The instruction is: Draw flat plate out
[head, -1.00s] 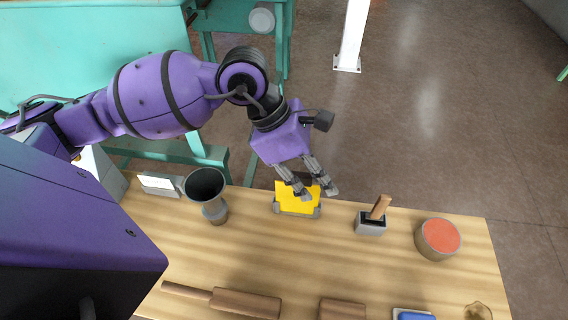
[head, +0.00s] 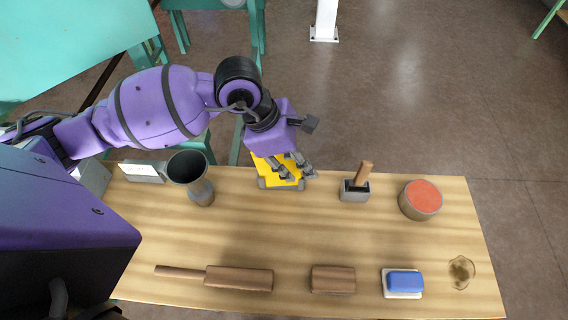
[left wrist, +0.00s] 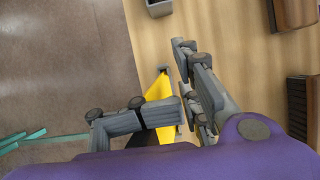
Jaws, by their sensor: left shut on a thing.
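The flat yellow plate (head: 264,172) stands in a small grey holder (head: 283,185) at the far edge of the wooden table. My left gripper (head: 298,174) reaches down over the far edge and is shut on the plate, its fingers hiding part of it. In the left wrist view the plate (left wrist: 160,92) shows edge-on between the fingers of my left gripper (left wrist: 170,108). The plate's lower edge is still at the holder; whether it is seated inside is unclear. My right gripper is not in view.
A grey funnel-like cup (head: 200,190) stands left of the holder. A grey box with a wooden handle (head: 356,189) and a red-topped round tin (head: 421,200) stand to the right. A wooden paddle (head: 238,278), brown block (head: 333,280) and blue-topped block (head: 404,283) lie nearer. The table's middle is clear.

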